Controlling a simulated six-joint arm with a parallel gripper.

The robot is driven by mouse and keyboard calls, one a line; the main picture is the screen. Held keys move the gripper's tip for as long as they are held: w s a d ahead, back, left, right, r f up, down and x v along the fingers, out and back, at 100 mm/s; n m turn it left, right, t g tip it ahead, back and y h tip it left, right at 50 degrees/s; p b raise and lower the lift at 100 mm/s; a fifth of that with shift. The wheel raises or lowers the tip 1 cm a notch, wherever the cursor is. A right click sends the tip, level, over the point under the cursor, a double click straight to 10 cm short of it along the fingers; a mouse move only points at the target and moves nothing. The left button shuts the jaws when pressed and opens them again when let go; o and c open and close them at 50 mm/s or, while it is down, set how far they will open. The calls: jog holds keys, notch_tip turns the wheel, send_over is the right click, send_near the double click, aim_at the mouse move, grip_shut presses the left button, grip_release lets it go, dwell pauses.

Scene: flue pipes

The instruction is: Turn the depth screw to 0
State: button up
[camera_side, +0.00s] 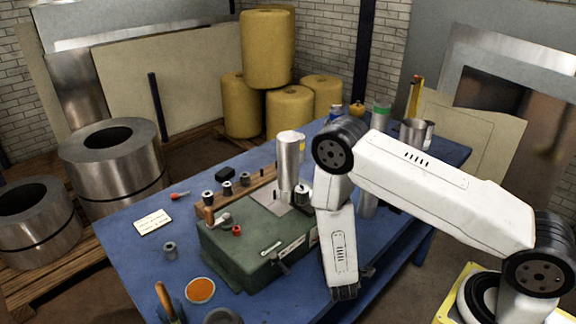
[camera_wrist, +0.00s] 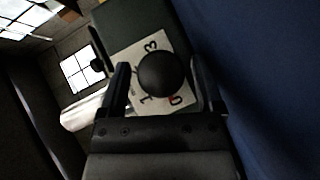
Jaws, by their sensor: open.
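The depth screw shows in the wrist view as a round black knob (camera_wrist: 162,74) in front of a pale dial plate (camera_wrist: 150,55) with dark numerals. A 3, a 1 and a 0 can be read; another numeral is partly hidden by the knob. A small red mark shows beside the 0. My gripper (camera_wrist: 160,66) is open, with one finger on each side of the knob; contact cannot be told. In the side view the green machine (camera_side: 255,240) stands on the blue table, and my white arm hides its right end, the knob and most of my gripper.
A metal cylinder (camera_side: 290,160) stands upright on the machine. Several small metal rollers (camera_side: 227,187) stand on a wooden strip behind it. An orange dish (camera_side: 200,291) and a white card (camera_side: 152,221) lie on the blue table (camera_side: 130,255). Metal cups (camera_side: 413,131) stand at the back right.

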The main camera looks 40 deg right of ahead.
jog(key=m+g+y, duration=0.1)
jog(key=y, duration=0.1)
jog(key=m+y, duration=0.2)
jog(key=y, duration=0.1)
jog(key=shift+d+r+g, duration=0.15)
jog(key=shift+g, duration=0.25)
jog(key=shift+d+m+y, duration=0.15)
jog(key=shift+m+y, duration=1.45)
jog(key=shift+y, duration=1)
jog(key=shift+s+r, duration=0.1)
jog(key=shift+r, duration=0.1)
jog(key=v, duration=0.7)
jog(key=shift+w+a+r+g+y, duration=0.35)
jog(key=shift+a+g+y, duration=0.2)
jog(key=shift+g+y, duration=0.2)
jog(key=shift+w+a+r+g+y, duration=0.25)
jog(key=shift+w+a+g+y, duration=0.25)
jog(key=shift+g+y, duration=0.2)
jog(key=shift+w+d+r+g+h, duration=0.2)
jog(key=shift+d+r+g, duration=0.1)
jog(key=shift+d, duration=0.25)
jog(key=shift+w+d+r+g+h, duration=0.15)
jog(key=shift+d+r+g+h, duration=0.15)
jog(key=shift+d, duration=0.2)
jog(key=shift+w+d+r+g+h, duration=0.2)
jog(key=shift+d+g, duration=0.15)
jog(key=shift+d, duration=0.2)
